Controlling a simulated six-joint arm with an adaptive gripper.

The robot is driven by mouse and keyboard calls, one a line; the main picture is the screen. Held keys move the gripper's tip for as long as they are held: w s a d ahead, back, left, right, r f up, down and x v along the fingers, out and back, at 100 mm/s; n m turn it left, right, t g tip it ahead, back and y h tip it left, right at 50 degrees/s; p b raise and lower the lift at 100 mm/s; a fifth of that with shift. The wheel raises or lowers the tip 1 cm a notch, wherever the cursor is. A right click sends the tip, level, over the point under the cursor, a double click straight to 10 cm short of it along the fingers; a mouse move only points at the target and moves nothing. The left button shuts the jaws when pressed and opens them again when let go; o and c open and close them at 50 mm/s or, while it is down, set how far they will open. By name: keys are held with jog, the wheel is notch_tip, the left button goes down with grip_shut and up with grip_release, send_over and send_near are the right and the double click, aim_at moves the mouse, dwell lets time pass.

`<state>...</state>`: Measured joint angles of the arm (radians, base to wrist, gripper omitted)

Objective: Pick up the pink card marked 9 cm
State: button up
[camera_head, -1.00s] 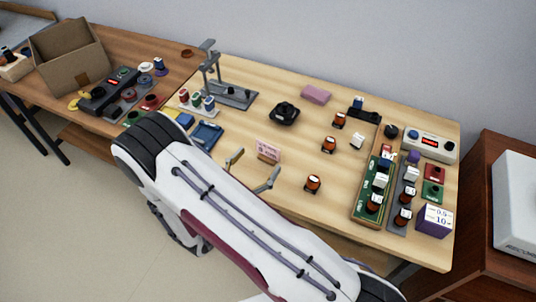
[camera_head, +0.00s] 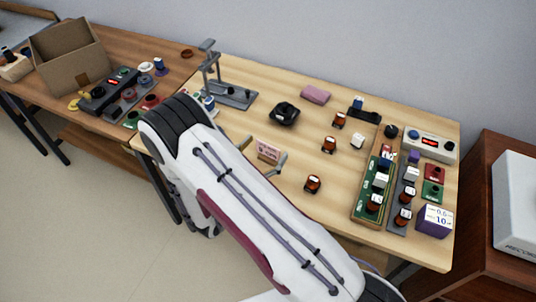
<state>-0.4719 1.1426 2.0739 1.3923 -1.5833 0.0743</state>
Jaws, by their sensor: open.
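The pink card (camera_head: 269,148) stands upright in a small wooden holder near the front middle of the pale table. Its dark print is too small to read for sure. My gripper (camera_head: 264,152) is open, with one finger to the left of the card and the other at its lower right. The card appears between or just beyond the fingers; I cannot tell whether they touch it. My white arm hides the gripper's base and part of the table's front left.
Orange-brown jars (camera_head: 313,184) stand to the right of the card. A black dish (camera_head: 284,114) and a pink block (camera_head: 315,94) lie behind it. A grey stand (camera_head: 232,95) is at the back left. A green tray (camera_head: 360,205) with several parts is at the right.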

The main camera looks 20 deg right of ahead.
dwell(0.5)
jog(key=c, duration=1.1)
jog(key=shift+r, duration=0.15)
jog(key=shift+r, duration=4.85)
